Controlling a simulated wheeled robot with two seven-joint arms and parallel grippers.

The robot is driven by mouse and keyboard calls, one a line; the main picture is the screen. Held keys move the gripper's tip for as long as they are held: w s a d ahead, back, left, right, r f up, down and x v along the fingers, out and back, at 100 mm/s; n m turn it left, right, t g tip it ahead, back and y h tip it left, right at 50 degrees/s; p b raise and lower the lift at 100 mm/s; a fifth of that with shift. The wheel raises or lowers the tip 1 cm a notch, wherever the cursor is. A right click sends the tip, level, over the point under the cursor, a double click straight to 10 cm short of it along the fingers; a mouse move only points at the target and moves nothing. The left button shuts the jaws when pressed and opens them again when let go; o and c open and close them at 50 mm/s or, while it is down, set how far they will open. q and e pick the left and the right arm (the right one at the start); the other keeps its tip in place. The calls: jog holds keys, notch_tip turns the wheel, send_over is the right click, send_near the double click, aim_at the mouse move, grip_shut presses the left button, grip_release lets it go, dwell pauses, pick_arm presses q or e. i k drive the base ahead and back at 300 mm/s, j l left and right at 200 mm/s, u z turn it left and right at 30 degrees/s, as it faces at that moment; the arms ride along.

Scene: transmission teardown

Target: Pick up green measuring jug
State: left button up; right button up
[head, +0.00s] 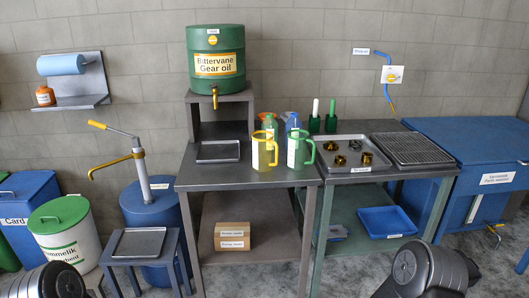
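The green measuring jug (297,153) stands upright near the front right of the dark workbench, its green handle turned to the right. A yellow measuring jug (262,155) stands close to its left, with its handle also on the right. Dark rounded parts of my own arms show at the bottom left and bottom right corners. Neither gripper's fingers show, and nothing of mine is near the jugs.
A tray (357,143) with several metal parts lies to the right. A green oil drum (215,60) stands on a raised stand at the back. The bench front left of the jugs is clear.

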aim_at(299, 140)
jog(key=i+l, duration=0.2)
jog(key=l, duration=0.2)
jog(key=i+l, duration=0.25)
jog(key=l, duration=0.2)
jog(key=i+l, duration=0.2)
jog(key=l, duration=0.2)
jog(key=i+l, duration=0.2)
jog(key=l, duration=0.25)
jog(key=i+l, duration=0.25)
jog(key=l, duration=0.15)
jog(key=i+l, duration=0.2)
jog(key=l, duration=0.25)
jog(key=i+l, duration=0.2)
jog(key=l, duration=0.2)
